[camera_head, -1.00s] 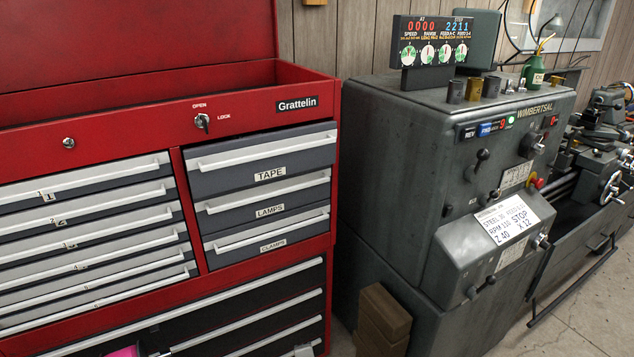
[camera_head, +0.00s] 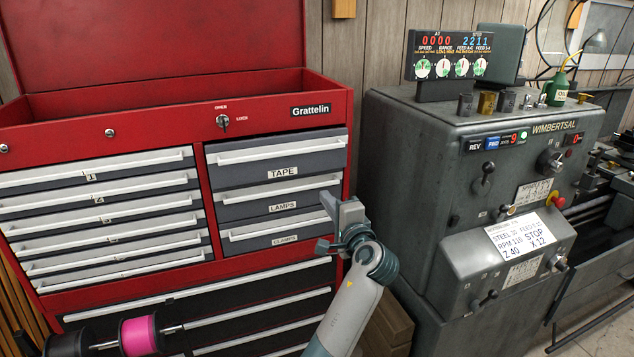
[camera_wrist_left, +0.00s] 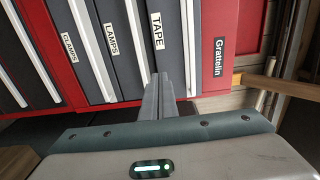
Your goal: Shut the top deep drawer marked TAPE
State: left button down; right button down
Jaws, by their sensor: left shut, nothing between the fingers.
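The TAPE drawer (camera_head: 235,158) is the top one of the right-hand column in the red Grattelin chest, with a pale bar handle. Its front seems to stand slightly proud of the drawers below; how far is hard to tell. My left gripper (camera_head: 342,207) is shut and empty, in front of the right edge of the LAMPS and CLAMPS drawers, lower than the TAPE front. In the left wrist view the shut fingers (camera_wrist_left: 158,82) point at the chest near the TAPE drawer (camera_wrist_left: 150,60). Contact cannot be told. My right gripper is not in view.
The LAMPS drawer (camera_head: 235,195) and CLAMPS drawer (camera_head: 240,243) lie below. A grey lathe (camera_head: 410,150) stands close to the right of the chest. Dark and pink rolls (camera_head: 140,337) on a rod are at the lower left. The chest lid (camera_head: 150,40) is up.

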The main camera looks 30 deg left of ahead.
pick_arm(q)
jog(key=shift+a, duration=0.15)
jog(key=shift+w, duration=0.1)
jog(key=p, duration=0.5)
send_near(305, 171)
jog(key=x, duration=0.5)
jog(key=shift+a+r, duration=0.1)
jog(key=shift+r, duration=0.1)
jog(key=shift+w+a+f+p, duration=0.15)
jog(key=shift+w+a+p, duration=0.2)
jog(key=shift+a+p, duration=0.1)
jog(key=shift+w+a, duration=0.1)
